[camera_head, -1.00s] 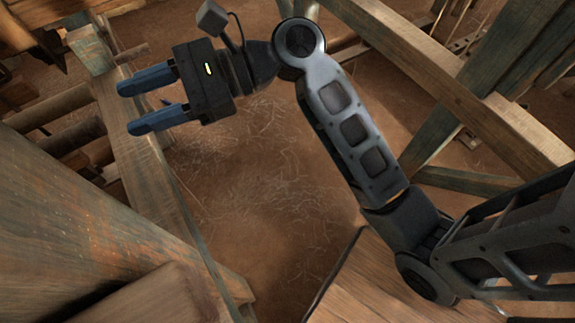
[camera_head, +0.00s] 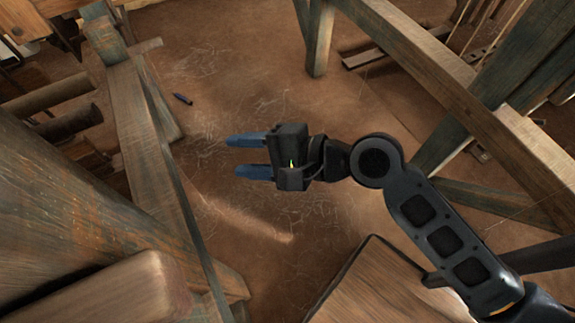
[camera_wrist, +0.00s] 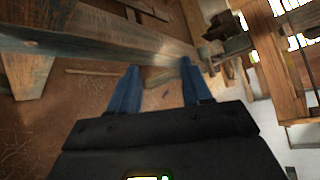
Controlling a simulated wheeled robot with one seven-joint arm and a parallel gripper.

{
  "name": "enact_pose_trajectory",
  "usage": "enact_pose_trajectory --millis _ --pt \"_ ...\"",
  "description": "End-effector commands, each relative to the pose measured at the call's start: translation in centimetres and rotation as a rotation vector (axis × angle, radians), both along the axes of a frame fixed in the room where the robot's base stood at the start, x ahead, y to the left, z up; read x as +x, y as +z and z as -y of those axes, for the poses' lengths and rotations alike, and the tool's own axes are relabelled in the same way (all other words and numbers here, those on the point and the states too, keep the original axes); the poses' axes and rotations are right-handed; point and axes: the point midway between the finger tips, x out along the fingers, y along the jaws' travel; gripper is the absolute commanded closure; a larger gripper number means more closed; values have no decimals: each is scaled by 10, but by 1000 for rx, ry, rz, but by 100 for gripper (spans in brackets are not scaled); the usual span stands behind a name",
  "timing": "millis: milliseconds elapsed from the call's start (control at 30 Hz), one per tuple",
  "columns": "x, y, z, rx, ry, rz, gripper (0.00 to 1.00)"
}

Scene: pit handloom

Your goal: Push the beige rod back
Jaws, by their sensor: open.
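My gripper (camera_head: 234,156) is open and empty, its two blue fingers pointing left above the brown floor in the head view. In the wrist view the fingers (camera_wrist: 160,70) stand apart with nothing between them. A light brown round rod (camera_head: 48,96) sticks out at the left of the head view, above a darker rod (camera_head: 70,123). The lighter one best fits the beige rod, but I cannot be sure. Its left end is cut off by the picture edge. My gripper is well to its right and apart from it.
A long wooden beam (camera_head: 150,165) runs between the rods and my gripper. A large weathered timber (camera_head: 70,210) fills the lower left. A small dark blue piece (camera_head: 182,99) lies on the floor. Loom posts and beams stand at the right. The middle floor is clear.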

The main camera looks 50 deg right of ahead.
Motion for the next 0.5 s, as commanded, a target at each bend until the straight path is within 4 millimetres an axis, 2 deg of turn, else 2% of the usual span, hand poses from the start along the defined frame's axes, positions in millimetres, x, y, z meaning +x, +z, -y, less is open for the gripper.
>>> enact_pose_trajectory --millis 200,500 --pt "-26 -16 11 -187 -26 41 52" --pt "-44 -22 20 -330 -37 74 52"
